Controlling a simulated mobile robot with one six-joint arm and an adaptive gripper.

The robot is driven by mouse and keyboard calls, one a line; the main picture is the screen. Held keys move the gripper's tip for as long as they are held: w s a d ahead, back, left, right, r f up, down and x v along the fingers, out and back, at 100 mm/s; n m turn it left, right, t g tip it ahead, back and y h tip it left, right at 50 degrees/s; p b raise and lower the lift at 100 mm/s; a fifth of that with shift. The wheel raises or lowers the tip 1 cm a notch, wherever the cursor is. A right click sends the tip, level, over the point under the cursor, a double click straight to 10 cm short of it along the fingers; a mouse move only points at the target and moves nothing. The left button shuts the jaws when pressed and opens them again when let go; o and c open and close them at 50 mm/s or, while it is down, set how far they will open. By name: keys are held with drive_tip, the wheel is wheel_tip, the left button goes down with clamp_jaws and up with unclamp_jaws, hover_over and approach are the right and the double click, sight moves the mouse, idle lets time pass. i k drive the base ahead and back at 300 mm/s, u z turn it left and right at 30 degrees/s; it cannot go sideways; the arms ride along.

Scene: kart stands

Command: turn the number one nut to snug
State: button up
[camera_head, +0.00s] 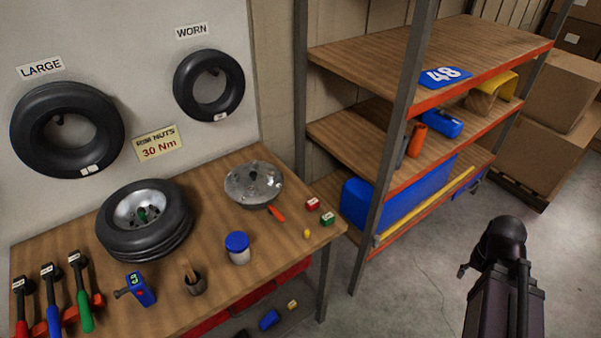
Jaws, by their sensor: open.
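A wheel with a black tyre (170,238) and silver rim lies flat on the bench, with something green at its hub. A silver metal disc (240,187) with small fittings lies to its right. I cannot make out a number one nut on either. Three tagged tools with red (21,312), blue (50,300) and green (82,300) handles stand at the bench's left. A blue device (140,290) with a lit display lies near the front edge. My gripper (463,270) is mostly hidden behind my dark arm at the right, over the floor, away from the bench.
A sign (158,144) on the wall reads rim nuts 30 Nm. Floor is clear in front of the rack.

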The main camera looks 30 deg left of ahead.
sight(272, 175)
drive_tip(key=z, duration=0.45)
drive_tip(key=k, duration=0.75)
drive_tip(key=u, duration=2.1)
drive_tip(key=i, duration=0.5)
drive_tip(key=z, duration=0.3)
